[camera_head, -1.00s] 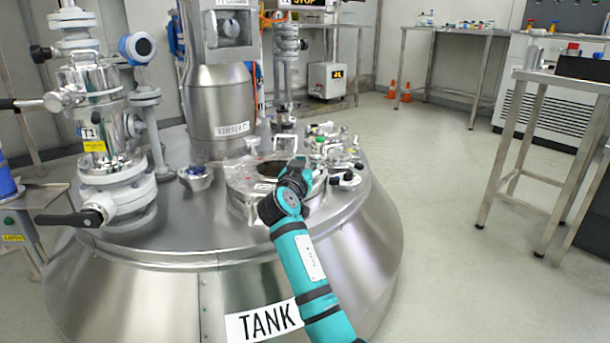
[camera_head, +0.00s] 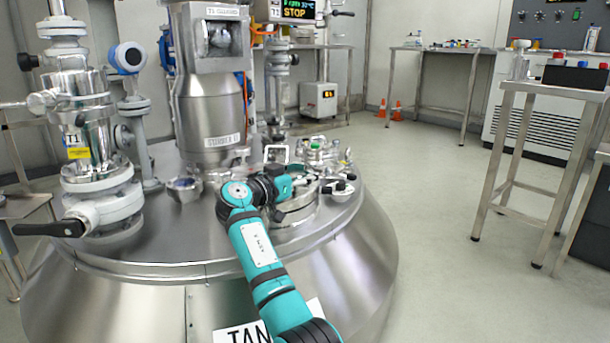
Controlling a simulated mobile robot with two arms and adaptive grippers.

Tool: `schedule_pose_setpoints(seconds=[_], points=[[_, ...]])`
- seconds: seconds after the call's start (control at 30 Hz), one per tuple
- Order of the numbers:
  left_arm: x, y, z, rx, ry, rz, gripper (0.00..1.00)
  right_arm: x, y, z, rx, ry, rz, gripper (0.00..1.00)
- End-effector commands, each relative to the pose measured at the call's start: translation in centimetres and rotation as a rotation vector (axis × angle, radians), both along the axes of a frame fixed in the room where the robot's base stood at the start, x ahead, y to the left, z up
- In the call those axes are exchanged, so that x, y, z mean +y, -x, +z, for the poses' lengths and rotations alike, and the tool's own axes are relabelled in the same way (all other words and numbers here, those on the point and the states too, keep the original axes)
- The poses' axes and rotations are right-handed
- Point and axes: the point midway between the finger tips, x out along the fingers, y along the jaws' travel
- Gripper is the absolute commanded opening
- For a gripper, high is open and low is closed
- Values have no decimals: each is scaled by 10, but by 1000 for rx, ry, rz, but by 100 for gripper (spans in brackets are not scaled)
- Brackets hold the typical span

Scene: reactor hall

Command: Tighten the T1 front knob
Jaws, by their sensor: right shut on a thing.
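The T1 tank (camera_head: 150,245) is a wide, domed steel vessel in the middle of the view. A round hatch (camera_head: 297,213) with a raised steel collar sits on its top, right of centre. The knob itself is hidden by the gripper and wrist. Other small clamps and knobs show around the hatch rim, behind and to the right. My left gripper is not in view.
A steel stirrer housing (camera_head: 210,110) rises behind the hatch. A valve column with a black lever (camera_head: 48,229) stands at the left of the tank. A steel table (camera_head: 556,92) stands at right. The floor (camera_head: 430,200) between tank and table is clear.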

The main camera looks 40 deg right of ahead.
Motion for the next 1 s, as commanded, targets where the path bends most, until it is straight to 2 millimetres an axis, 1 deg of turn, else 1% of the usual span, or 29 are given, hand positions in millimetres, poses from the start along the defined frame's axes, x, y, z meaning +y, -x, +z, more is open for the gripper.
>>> schedule_pose_setpoints(seconds=[0.03, 0.27, 0.3, 0.6, 0.67, 0.9, 1.0], points=[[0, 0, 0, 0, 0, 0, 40, 0, 1, 3, -1, 6, -4, 0], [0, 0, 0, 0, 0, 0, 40, 0, 1, 4, -2, 6, -2, 0], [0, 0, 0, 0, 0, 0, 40, 0, 1, 4, -2, 6, -2, 18], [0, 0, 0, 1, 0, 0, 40, 0, 0, 2, -2, 4, 0, 57], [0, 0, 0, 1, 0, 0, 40, 0, 0, 2, -2, 3, 0, 64], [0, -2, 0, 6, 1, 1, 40, 1, 0, 1, 0, 2, 1, 64], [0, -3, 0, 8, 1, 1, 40, 5, 1, 1, 0, 2, 2, 64]])
